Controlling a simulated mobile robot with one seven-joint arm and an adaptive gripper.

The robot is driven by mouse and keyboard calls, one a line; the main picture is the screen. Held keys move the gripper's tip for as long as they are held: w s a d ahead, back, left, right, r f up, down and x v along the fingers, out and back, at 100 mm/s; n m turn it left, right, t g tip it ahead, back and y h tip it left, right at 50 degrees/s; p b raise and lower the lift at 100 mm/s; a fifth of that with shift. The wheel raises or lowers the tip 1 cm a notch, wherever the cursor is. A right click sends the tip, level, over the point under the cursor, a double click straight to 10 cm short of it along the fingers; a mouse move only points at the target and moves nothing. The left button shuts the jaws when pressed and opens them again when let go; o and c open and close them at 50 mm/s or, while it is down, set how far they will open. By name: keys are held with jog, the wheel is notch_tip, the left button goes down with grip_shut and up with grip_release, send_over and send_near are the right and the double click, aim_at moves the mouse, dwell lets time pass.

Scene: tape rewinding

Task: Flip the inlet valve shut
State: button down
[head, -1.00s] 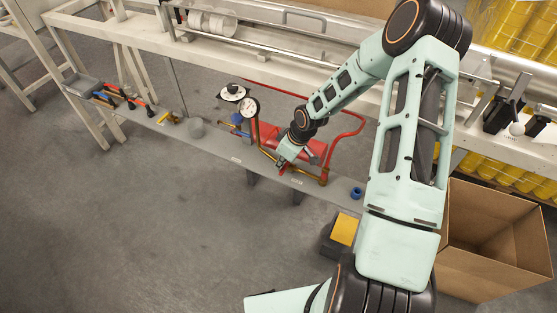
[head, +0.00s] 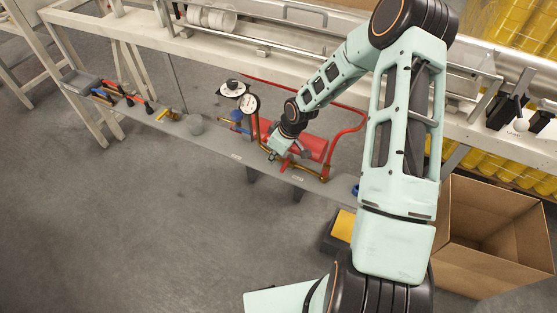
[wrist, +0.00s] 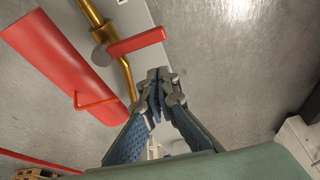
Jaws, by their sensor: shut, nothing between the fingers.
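The inlet valve has a red lever handle (wrist: 138,44) on a brass pipe (wrist: 127,76). In the wrist view the handle sticks out sideways, roughly across the pipe, from a grey round part. The red handle also shows small in the head view (head: 286,164), partly beside my gripper (head: 271,155). In the wrist view my gripper (wrist: 158,82) is shut and empty, its tips just below the handle's free end. A narrow gap seems to lie between them, but I cannot tell contact for sure.
A red cylinder (wrist: 58,55) lies beside the pipe. A pressure gauge (head: 249,104) stands left of my gripper on the narrow grey shelf (head: 215,146). Tools (head: 122,96) lie at the shelf's left. An open cardboard box (head: 490,260) stands at right. The floor in front is clear.

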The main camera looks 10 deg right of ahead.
jog(key=p+v, duration=0.2)
jog(key=v, duration=0.7)
jog(key=shift+w+r, duration=0.25)
jog(key=shift+r, duration=0.25)
jog(key=shift+a, duration=0.1)
